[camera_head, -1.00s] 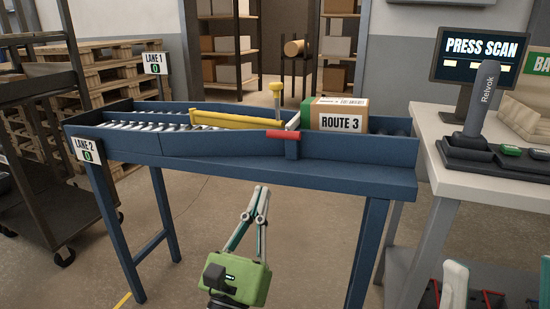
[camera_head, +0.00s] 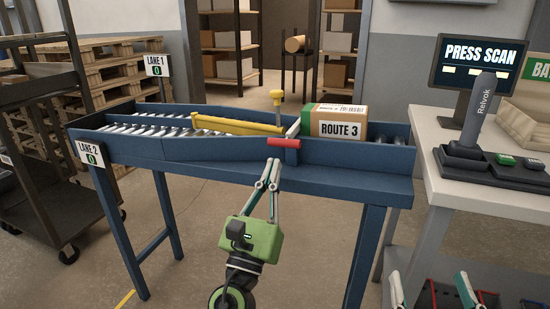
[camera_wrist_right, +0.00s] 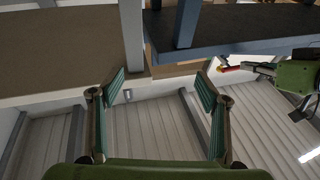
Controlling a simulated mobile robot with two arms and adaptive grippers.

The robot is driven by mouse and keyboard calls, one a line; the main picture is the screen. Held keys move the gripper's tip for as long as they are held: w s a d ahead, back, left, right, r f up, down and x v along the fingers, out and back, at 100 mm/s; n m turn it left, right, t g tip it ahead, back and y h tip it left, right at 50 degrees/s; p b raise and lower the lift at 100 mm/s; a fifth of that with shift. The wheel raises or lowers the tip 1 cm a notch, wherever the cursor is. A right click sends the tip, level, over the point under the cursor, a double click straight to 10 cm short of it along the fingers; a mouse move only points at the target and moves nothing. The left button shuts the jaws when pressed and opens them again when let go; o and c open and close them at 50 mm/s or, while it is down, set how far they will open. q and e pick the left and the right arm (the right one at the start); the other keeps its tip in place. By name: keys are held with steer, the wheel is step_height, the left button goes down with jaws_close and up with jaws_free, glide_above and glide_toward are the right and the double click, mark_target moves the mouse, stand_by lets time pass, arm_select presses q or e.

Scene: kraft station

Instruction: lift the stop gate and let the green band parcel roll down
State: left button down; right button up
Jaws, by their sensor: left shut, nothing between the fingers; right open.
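The green band parcel (camera_head: 338,122), a brown box labelled ROUTE 3 with a green band at its left end, sits on the blue conveyor (camera_head: 345,153), just right of the stop gate (camera_head: 293,129). The gate is down across the lane; its red handle (camera_head: 284,143) sticks out over the front side. My left gripper (camera_head: 271,164) is shut and empty, tips just below and left of the handle; contact cannot be told. It also shows in the right wrist view (camera_wrist_right: 250,69). My right gripper (camera_head: 432,288) is open and empty, low beside the white table, also seen in its wrist view (camera_wrist_right: 158,85).
A yellow diverter bar (camera_head: 236,125) with a yellow knob post (camera_head: 277,98) lies across the rollers left of the gate. LANE 1 (camera_head: 156,66) and LANE 2 (camera_head: 90,154) signs read 0. The white table (camera_head: 440,130) with scanner (camera_head: 478,108) and screen stands right.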

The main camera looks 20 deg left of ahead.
arm_select(q)
steer(key=shift+p+x, duration=0.3)
steer(key=shift+x, duration=0.8)
arm_select(e)
steer(key=shift+w+d+f+g+h, duration=0.15)
steer(key=shift+f+g, duration=0.45)
steer(key=shift+f, duration=0.45)
steer(key=shift+w+f+g+h, duration=0.15)
steer(key=shift+f+g, duration=0.45)
steer(key=shift+f, duration=0.45)
steer(key=shift+f, duration=0.1)
